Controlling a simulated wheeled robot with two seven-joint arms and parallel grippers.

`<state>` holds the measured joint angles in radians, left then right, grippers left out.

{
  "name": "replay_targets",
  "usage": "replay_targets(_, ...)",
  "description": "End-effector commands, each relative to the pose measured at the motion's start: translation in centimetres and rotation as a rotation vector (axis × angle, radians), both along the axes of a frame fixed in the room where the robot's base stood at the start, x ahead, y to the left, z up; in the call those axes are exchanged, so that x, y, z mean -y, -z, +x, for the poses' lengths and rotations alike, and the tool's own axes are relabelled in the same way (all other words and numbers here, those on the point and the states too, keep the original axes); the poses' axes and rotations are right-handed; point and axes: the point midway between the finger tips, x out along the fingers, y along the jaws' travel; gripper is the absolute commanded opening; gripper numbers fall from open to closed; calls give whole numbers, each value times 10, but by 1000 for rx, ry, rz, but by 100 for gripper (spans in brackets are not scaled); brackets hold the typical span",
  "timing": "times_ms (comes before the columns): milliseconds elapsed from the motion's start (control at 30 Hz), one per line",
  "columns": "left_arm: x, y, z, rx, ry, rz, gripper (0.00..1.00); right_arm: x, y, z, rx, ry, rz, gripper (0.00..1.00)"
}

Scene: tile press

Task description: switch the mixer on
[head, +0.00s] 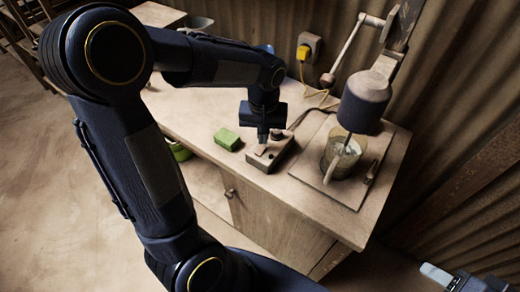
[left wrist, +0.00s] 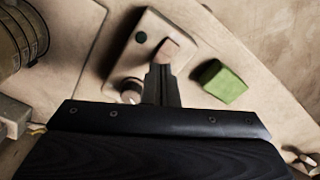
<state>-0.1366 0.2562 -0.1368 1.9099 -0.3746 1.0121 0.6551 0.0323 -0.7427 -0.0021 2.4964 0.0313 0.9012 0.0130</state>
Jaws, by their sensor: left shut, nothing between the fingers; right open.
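The mixer (head: 365,102) is a dark cylindrical motor head on an arm at the back right, with a shaft reaching down into a clear pot (head: 343,155). A pale control box (head: 272,153) lies left of it on the bench. In the left wrist view the box (left wrist: 152,22) carries a reddish-brown rocker (left wrist: 169,52), a small dark round part (left wrist: 141,37) and a round knob (left wrist: 131,90). My left gripper (head: 263,139) is shut and empty, its fingertips (left wrist: 161,72) right at the rocker; contact is unclear. My right gripper (head: 448,277) is partly in view at the lower right, open, away from the bench.
A green block (head: 227,139) lies just left of the box and shows in the left wrist view (left wrist: 222,82). A yellow plug (head: 303,53) with a cable is at the wall. The pot stands on a board (head: 325,193). A crank handle (head: 328,80) hangs near the mixer.

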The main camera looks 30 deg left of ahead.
Motion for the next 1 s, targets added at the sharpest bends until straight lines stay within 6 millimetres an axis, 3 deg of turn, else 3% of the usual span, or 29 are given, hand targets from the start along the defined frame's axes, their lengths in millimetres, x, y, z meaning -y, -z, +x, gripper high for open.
replay_targets(1000, 0, 7, 0, 0, 0, 0, 0, 0, 6, 0, 0, 0, 0, 50)
